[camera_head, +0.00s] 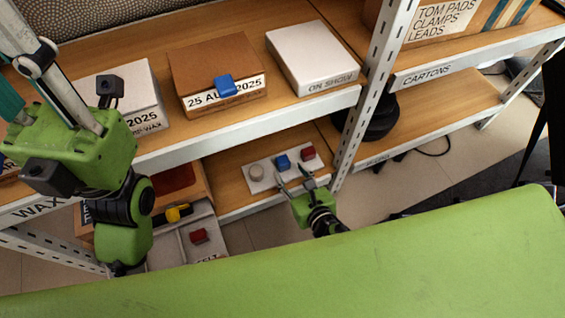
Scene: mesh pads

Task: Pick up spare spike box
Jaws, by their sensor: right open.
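I see no label that reads spare spike, so I cannot tell which thing is the spare spike box. On the lower shelf lies a white tray (268,186) with a round beige piece (256,172), a blue block (283,162) and a red block (308,152) in a row. My right gripper (292,175) is open, its two fingers pointing at the tray near the blue block. Nothing shows between the fingers; contact with the tray is unclear. My left arm stands at the left; its gripper is not visible.
The upper shelf holds a brown box (212,62) dated 2025 with a blue clip (226,85), a white box (312,58) and another white box (150,80). A slotted post (372,90) stands right of the tray.

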